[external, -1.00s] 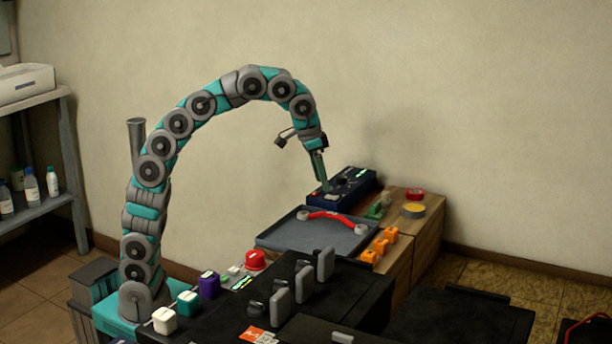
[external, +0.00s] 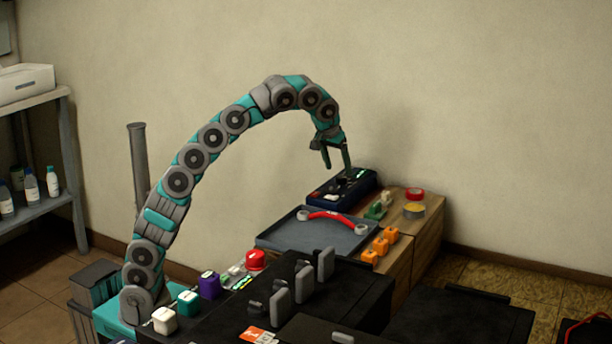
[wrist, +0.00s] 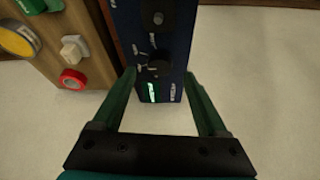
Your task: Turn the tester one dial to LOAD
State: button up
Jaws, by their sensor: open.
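The tester is a dark blue box (external: 322,197) at the back of the bench, against the wall. In the wrist view the blue tester (wrist: 180,40) runs down the middle. A black dial (wrist: 159,67) with pale marks around it sits near its lower end, beside a lit green display (wrist: 153,91). The marks are too small to read. Another dark knob (wrist: 158,18) sits higher up. My gripper (wrist: 167,73) is open and empty, its two green fingers on either side of the tester's end. In the external view my gripper (external: 337,172) hangs over the tester; contact cannot be told.
A grey tray (external: 300,240) with a red-handled item (external: 332,217) lies in front of the tester. Orange blocks (external: 381,245) line the tray's right side.

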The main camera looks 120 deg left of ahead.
aim_at(341, 177)
jog(key=shift+x, duration=1.8)
grip_shut()
